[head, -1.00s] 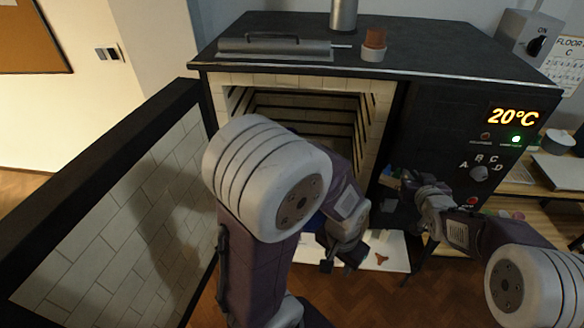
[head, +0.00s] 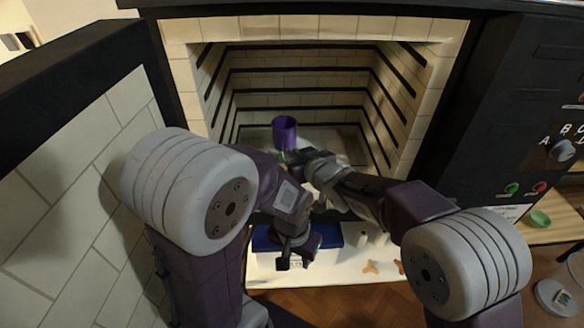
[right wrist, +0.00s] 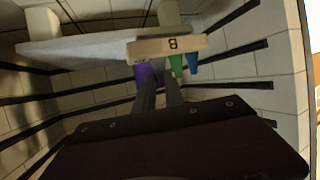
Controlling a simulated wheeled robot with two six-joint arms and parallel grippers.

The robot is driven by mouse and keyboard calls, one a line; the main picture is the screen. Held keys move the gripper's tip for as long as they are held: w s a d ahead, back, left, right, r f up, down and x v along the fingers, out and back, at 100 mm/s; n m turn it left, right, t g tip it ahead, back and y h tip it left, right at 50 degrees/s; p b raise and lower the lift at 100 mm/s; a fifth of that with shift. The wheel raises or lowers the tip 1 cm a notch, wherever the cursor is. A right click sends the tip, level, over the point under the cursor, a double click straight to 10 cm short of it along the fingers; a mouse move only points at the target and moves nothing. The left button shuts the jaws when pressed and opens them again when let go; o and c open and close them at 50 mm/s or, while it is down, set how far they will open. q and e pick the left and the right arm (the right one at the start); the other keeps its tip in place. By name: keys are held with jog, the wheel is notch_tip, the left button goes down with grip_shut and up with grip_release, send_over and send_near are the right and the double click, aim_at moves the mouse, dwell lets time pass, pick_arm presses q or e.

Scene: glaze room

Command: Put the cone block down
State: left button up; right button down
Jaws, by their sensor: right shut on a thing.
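The cone block (right wrist: 167,47) is a pale bar marked B. It shows in the right wrist view at the fingertips, with green (right wrist: 176,66) and blue (right wrist: 192,65) shapes beside it and a purple shape by the fingers. My right gripper (right wrist: 159,84) is shut on the block. In the head view this gripper (head: 294,158) reaches into the open kiln (head: 300,82), in front of a purple cup (head: 285,133). The block is mostly hidden there; I cannot tell whether it touches the kiln shelf. My left gripper (head: 290,262) hangs lower, outside the kiln; its jaw gap is unclear.
The open kiln door (head: 75,180) stands at the left. Dark ribs line the kiln walls on both sides of my right gripper. A white surface (head: 335,271) with a blue item (head: 262,240) and small orange pieces (head: 370,267) lies below the mouth. The control panel is at right.

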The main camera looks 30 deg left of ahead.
jog(key=f+b, duration=0.1)
jog(key=f, duration=0.1)
jog(key=f+b, duration=0.1)
jog(key=f, duration=0.2)
jog(key=shift+s+d+f, duration=0.15)
jog(key=shift+d+f, duration=0.05)
jog(key=shift+f, duration=0.15)
jog(key=shift+a+f, duration=0.1)
jog(key=shift+f, duration=0.1)
notch_tip(320, 180, down, 4)
jog(key=shift+r+b, duration=0.2)
jog(key=shift+b, duration=0.25)
jog(key=shift+f, duration=0.2)
jog(key=c, duration=1.4)
grip_release()
